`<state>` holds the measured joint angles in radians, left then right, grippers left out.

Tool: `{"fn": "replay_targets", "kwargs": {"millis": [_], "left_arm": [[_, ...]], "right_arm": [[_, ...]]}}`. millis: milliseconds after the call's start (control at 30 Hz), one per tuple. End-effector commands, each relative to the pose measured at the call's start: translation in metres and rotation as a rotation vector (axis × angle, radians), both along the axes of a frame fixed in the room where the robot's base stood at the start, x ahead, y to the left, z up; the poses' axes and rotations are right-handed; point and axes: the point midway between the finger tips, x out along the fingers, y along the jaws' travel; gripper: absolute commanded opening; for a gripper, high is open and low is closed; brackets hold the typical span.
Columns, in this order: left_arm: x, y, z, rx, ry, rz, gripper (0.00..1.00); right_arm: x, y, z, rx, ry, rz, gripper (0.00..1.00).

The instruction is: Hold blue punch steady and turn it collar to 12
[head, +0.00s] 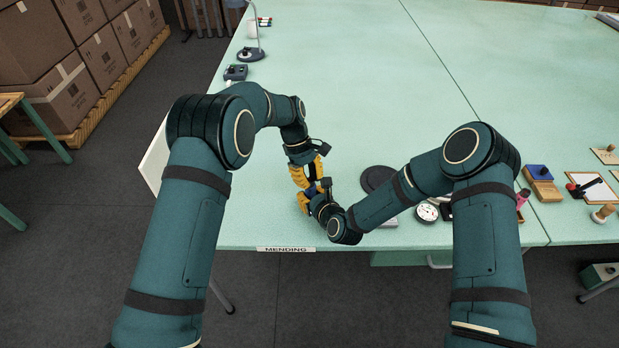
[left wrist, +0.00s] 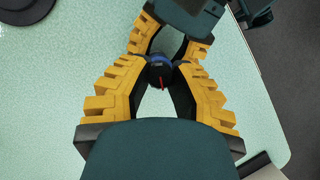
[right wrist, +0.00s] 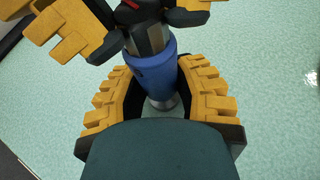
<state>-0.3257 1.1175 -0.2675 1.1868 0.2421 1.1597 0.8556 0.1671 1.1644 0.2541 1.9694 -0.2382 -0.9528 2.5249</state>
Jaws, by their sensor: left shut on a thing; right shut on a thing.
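The blue punch (right wrist: 153,75) stands between both grippers, with a grey metal collar (right wrist: 148,40) on one end and a metal part at the other. My right gripper (right wrist: 160,85) is shut around its blue body. My left gripper (left wrist: 160,75) is shut at the collar end, whose dark round face (left wrist: 157,70) carries a red mark. No number is readable. In the head view, my left gripper (head: 303,172) and right gripper (head: 310,195) are close together above the bench and mostly hide the punch. I cannot tell whether its tip touches the bench.
The pale green bench (head: 340,80) is largely clear around the grippers. A dark round disc (head: 378,178) and a dial gauge (head: 427,212) lie to the right. A blue-topped wooden block (head: 540,173) is farther right. A MENDING label (head: 286,249) marks the front edge.

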Motion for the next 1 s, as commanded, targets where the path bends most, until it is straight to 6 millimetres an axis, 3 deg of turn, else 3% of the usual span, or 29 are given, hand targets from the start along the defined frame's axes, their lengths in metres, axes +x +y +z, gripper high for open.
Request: {"fn": "replay_targets", "kwargs": {"millis": [500, 533, 600, 1000], "left_arm": [[0.0018, 0.0042, -0.0014, 0.007, -0.004, 0.002, 0.00], [0.0018, 0.0042, -0.0014, 0.007, -0.004, 0.002, 0.34], [0.0015, 0.0037, -0.0012, 0.006, -0.003, 0.002, 0.55], [0.0024, 0.0024, 0.0048, 0.001, -0.003, 0.000, 0.55]], "right_arm": [[0.0004, -0.0010, 0.0008, 0.000, -0.002, -0.002, 0.00], [0.0004, -0.0010, 0.0008, 0.000, -0.002, -0.002, 0.00], [0.0004, -0.0008, 0.0007, 0.000, -0.002, -0.002, 0.00], [0.0001, -0.0001, 0.0004, 0.000, -0.001, 0.000, 0.00]]}}
